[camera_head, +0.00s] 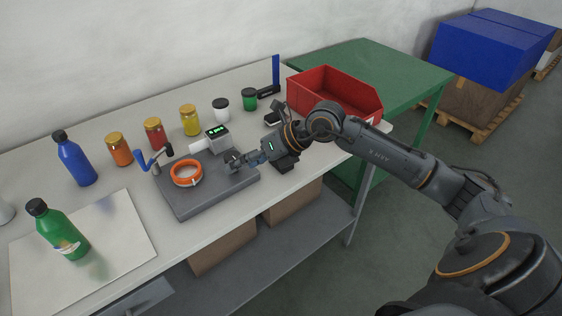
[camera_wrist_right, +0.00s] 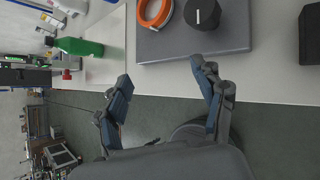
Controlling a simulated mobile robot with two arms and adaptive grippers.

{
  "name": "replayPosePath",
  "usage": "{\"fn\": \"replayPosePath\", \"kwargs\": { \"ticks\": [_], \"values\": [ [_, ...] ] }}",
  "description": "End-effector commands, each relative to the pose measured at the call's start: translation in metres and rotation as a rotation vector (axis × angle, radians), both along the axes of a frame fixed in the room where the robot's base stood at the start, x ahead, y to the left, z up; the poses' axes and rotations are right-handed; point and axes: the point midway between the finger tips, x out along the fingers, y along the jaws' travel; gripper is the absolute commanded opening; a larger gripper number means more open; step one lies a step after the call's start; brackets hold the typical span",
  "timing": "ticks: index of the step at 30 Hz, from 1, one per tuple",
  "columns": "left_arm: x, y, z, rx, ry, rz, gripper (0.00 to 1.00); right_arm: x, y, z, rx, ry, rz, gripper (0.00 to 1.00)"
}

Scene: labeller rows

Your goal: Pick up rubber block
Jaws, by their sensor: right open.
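A black block (camera_wrist_right: 311,40), which looks like the rubber block, lies on the table at the right edge of the right wrist view, partly cut off. In the head view a dark block (camera_head: 285,164) shows beneath my right wrist, partly hidden by it. My right gripper (camera_head: 233,161) is over the right part of the grey plate, left of the block. In the right wrist view the gripper (camera_wrist_right: 160,73) has its fingers apart with nothing between them. My left gripper is not in view.
The grey plate (camera_head: 215,192) carries an orange ring (camera_head: 174,177) and a black knob (camera_wrist_right: 203,12). Several jars and a small display stand behind it. A red crate (camera_head: 335,92) is at the back right. A green bottle (camera_head: 62,232) stands on a pale sheet at left.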

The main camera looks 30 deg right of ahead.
Motion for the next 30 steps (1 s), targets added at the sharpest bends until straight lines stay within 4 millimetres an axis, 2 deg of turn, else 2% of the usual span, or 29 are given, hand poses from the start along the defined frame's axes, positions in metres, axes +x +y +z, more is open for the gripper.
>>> {"fn": "replayPosePath", "kwargs": {
  "ticks": [1, 3, 6, 9, 13, 22, 30],
  "values": [
    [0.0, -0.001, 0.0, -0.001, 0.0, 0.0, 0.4, 0.005, -0.035, -0.002, -0.139, 0.019, -0.037, 0.69],
    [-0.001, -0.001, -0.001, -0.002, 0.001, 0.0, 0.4, 0.006, -0.077, -0.003, -0.296, 0.054, -0.09, 0.69],
    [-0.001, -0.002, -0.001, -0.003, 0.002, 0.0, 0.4, 0.005, -0.123, 0.0, -0.446, 0.094, -0.162, 0.69],
    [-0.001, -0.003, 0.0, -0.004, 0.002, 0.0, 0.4, 0.003, -0.146, 0.003, -0.519, 0.117, -0.204, 0.69],
    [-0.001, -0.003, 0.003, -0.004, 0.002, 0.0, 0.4, 0.009, -0.152, -0.007, -0.537, 0.128, -0.216, 0.69],
    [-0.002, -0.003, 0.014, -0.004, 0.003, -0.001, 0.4, 0.037, -0.148, -0.056, -0.533, 0.128, -0.213, 0.69],
    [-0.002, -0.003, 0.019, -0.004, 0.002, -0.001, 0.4, 0.048, -0.148, -0.074, -0.535, 0.125, -0.212, 0.69]
  ]
}}
